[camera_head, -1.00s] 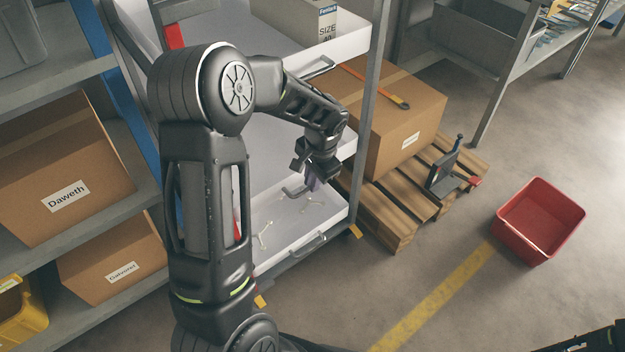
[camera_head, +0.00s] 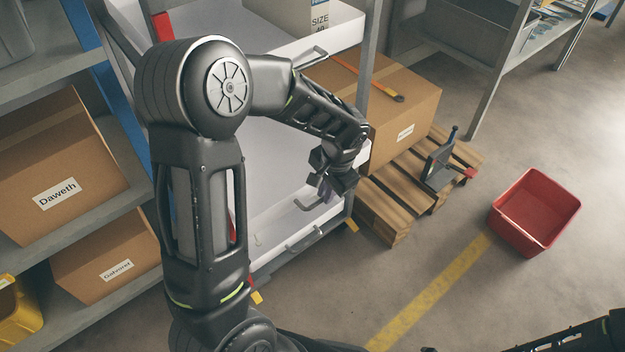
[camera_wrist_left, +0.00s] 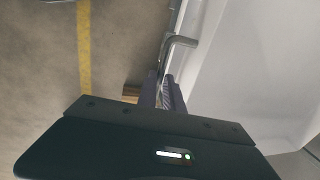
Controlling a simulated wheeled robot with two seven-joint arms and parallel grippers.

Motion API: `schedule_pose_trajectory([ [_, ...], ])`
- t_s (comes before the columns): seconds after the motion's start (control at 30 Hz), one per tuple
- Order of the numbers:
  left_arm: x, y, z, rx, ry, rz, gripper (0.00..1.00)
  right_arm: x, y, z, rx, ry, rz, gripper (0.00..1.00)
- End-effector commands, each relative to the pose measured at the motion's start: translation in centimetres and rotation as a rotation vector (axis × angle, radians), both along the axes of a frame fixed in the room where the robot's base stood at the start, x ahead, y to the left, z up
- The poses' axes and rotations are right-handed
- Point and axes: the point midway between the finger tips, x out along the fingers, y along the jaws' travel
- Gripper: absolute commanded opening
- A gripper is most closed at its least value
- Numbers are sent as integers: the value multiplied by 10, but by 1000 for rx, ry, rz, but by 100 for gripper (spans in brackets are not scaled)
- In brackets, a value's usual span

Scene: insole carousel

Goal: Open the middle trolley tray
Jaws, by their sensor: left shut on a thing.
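The trolley stands left of centre in the head view, with white trays one above another. The middle tray (camera_head: 272,155) is pulled part way out over the lower one, partly hidden behind my left arm. Its grey bar handle (camera_head: 308,206) is at its front. My left gripper (camera_head: 326,190) is shut on this handle. In the left wrist view, the fingers (camera_wrist_left: 163,92) are closed around the handle (camera_wrist_left: 181,41), beside the white tray (camera_wrist_left: 235,75). Only a dark part of my right arm shows at the bottom right; its gripper is out of view.
The upper tray (camera_head: 290,50) holds a size-marked box. The lower tray's handle (camera_head: 305,240) is below. A carton (camera_head: 400,105) on a wooden pallet (camera_head: 385,205) stands close on the right. A red bin (camera_head: 535,212) is farther right. Floor in front is clear.

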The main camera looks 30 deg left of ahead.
Motion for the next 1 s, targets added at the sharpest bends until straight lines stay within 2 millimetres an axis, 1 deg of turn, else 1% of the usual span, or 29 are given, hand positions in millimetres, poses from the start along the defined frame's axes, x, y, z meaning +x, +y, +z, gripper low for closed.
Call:
schedule_pose_trajectory([
  [0.03,-4,-17,-2,-1,-1,-10,0,0,0,-5,0,0,0,36],
  [0.4,-40,-133,-2,0,1,-9,0,5,-5,-25,-7,-7,-12,36],
  [0.5,-48,-159,-2,0,0,-7,0,6,-6,-29,-9,-10,-14,36],
  [0.6,-55,-180,-2,0,0,-6,0,7,-7,-31,-10,-11,-17,36],
  [0.7,-59,-195,-1,0,1,-4,0,7,-7,-33,-11,-12,-18,36],
  [0.8,-62,-204,-1,0,1,-2,0,8,-8,-34,-12,-13,-18,36],
  [1.0,-63,-209,0,-1,1,0,0,8,-8,-34,-12,-14,-19,36],
])
